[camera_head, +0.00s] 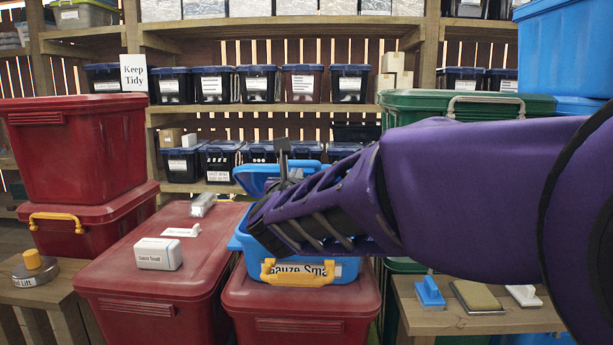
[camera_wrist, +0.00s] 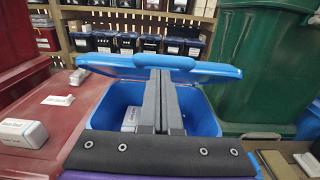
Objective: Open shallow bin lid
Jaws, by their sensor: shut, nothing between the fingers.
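The shallow blue bin (camera_head: 348,271), labelled "Gauze Small", stands on a red bin. Its blue lid (camera_head: 258,176) is raised at an angle, with an open gap below it, and also shows in the wrist view (camera_wrist: 205,69). The yellow latch (camera_head: 268,271) is on the bin's front. My gripper (camera_head: 283,147) is over the bin, its fingers together and empty. In the wrist view its fingertips (camera_wrist: 160,73) reach up to the lid's near edge; whether they touch is unclear.
Red bins (camera_head: 75,150) are stacked at left, and a green bin (camera_head: 465,103) is at right. A wooden bench (camera_head: 440,318) holds small items at front right. Shelves with dark bins stand behind.

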